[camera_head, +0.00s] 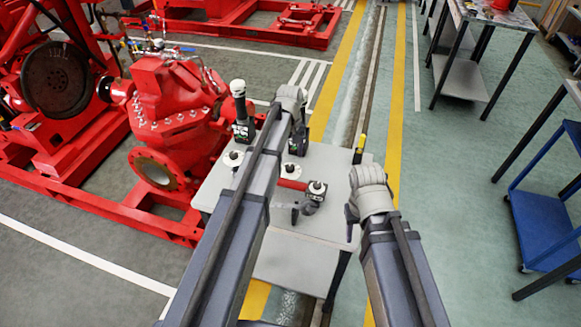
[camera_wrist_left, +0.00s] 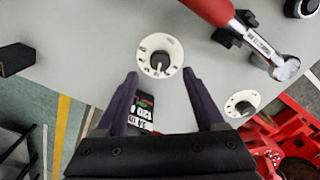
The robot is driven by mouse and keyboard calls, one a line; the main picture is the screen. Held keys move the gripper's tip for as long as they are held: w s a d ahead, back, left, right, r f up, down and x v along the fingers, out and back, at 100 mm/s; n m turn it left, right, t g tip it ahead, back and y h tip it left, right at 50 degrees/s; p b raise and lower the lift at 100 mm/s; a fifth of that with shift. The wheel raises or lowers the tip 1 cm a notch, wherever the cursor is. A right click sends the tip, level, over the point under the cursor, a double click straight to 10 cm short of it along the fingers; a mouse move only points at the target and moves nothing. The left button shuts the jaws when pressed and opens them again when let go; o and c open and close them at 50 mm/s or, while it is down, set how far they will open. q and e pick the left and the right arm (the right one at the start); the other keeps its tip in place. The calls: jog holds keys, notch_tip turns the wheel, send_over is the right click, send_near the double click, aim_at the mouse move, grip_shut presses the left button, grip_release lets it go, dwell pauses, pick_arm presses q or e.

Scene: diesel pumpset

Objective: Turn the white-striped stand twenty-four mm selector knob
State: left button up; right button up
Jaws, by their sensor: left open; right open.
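A small dark selector knob on a round white dial (camera_wrist_left: 160,57) is just beyond the fingertips of my left gripper (camera_wrist_left: 160,74) in the left wrist view. The fingers are open and apart, with nothing between the tips. In the head view this dial (camera_head: 291,170) is beside my left arm. A second white dial with a dark knob (camera_wrist_left: 242,103) is to its right; it also shows in the head view (camera_head: 232,158). I cannot tell which one has the white-striped stand. My right gripper (camera_head: 352,212) is open and empty by the table's right edge.
A red-handled wrench (camera_wrist_left: 212,10) lies on the grey table (camera_head: 335,165) near the dials. A dark device with a white top (camera_head: 240,110) stands at the back left. A red pump (camera_head: 170,110) is left of the table. My left arm hides part of the tabletop.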

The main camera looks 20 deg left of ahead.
aim_at(290, 167)
pick_arm(q)
notch_tip(290, 167, down, 6)
jog(key=b, duration=0.4)
jog(key=shift+r+b, duration=0.15)
jog(key=shift+b, duration=0.2)
jog(key=shift+r, duration=0.1)
grip_shut()
